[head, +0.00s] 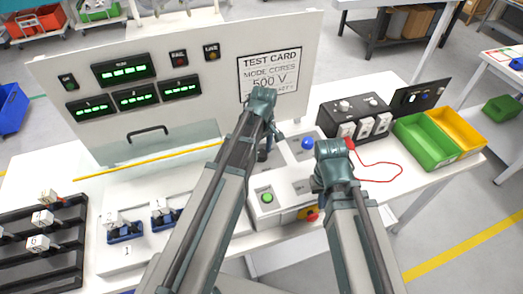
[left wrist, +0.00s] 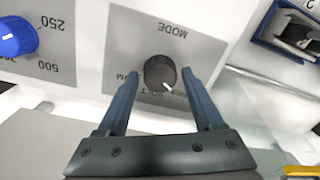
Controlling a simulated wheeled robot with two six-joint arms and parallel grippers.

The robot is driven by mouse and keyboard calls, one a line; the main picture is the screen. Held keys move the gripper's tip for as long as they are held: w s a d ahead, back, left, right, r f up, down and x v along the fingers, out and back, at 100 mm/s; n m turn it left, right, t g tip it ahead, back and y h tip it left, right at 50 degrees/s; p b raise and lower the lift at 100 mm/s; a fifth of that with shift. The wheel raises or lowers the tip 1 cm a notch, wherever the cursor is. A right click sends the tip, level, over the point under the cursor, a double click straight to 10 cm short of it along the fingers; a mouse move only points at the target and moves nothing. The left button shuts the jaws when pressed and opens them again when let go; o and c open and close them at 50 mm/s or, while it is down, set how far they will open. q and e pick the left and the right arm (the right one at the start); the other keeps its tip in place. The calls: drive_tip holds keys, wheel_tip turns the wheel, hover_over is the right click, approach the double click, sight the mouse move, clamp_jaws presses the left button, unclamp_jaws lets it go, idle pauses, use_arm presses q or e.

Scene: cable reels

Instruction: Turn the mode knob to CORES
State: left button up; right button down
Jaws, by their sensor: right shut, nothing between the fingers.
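The mode knob (left wrist: 160,73) is a dark round knob with a white pointer mark, on a grey panel marked MODE, seen upside down in the left wrist view. The mark points to the lower right in that picture. Lettering that seems to read VOLT is partly visible below it; other labels are partly covered. My left gripper (left wrist: 160,80) is open, with one finger on each side of the knob; contact cannot be told. In the head view my left gripper (head: 269,140) is above the control box (head: 285,178). My right gripper (head: 333,168) is shut and empty at the box's right side.
A blue knob (head: 307,143) sits beside the mode knob. A green button (head: 267,198) and a red-yellow stop button (head: 308,214) are nearer. The test card (head: 272,75) reads MODE CORES, 500 V. A red cable (head: 382,164) and a green bin (head: 426,141) are right.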

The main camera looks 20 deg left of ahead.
sight(262, 152)
use_arm(q)
drive_tip(key=shift+o, duration=0.5)
drive_tip(key=shift+r, duration=0.1)
use_arm(e)
drive_tip(key=shift+r, duration=0.1)
use_arm(q)
wheel_tip(262, 152, up, 14)
drive_tip(key=p, duration=1.3)
drive_tip(key=shift+w+d+f+p, duration=0.15)
drive_tip(key=shift+w+f+p, duration=0.05)
drive_tip(key=shift+p, duration=0.2)
use_arm(e)
wheel_tip(262, 152, up, 14)
drive_tip(key=shift+f, duration=0.2)
